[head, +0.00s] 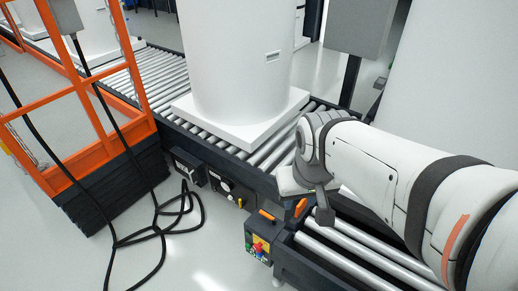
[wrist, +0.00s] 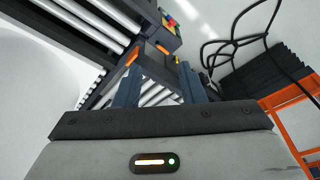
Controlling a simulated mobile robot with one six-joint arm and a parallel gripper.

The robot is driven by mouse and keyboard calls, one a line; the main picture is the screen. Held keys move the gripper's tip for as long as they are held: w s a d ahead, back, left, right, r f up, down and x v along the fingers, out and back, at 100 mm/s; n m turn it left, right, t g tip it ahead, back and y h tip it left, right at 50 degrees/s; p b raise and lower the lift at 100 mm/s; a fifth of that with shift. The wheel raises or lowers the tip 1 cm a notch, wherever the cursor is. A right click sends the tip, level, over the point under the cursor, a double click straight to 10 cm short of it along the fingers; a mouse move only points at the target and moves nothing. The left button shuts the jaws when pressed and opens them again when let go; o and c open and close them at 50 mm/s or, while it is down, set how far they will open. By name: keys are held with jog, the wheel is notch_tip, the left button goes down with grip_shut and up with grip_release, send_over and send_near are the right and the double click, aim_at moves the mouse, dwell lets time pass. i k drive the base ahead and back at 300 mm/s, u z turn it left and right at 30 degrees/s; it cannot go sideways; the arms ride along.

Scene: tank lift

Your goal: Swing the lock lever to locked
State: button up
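An orange lever-like piece (head: 301,207) shows at the joint between the two roller conveyors, partly hidden by my gripper; I take it for the lock lever, but its position is too small to read. In the wrist view an orange piece (wrist: 133,55) lies just beyond the left fingertip. A second orange piece (head: 267,214) sits on top of the button box and also shows in the wrist view (wrist: 162,47). My gripper (wrist: 160,80) points down at the joint. Its two dark fingers are apart, with rollers visible between them and nothing held. In the head view the gripper (head: 320,207) is partly hidden.
A large white tank on a white base (head: 234,133) stands on the roller conveyor just behind. A box with coloured buttons (head: 258,246) is at the near conveyor's corner. Black cables (head: 158,232) loop on the floor beside an orange frame (head: 93,88) at left.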

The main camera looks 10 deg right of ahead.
aim_at(274, 220)
jog(key=z, duration=0.1)
jog(key=k, duration=1.1)
jog(key=u, duration=0.55)
jog(key=i, duration=1.55)
jog(key=z, duration=0.5)
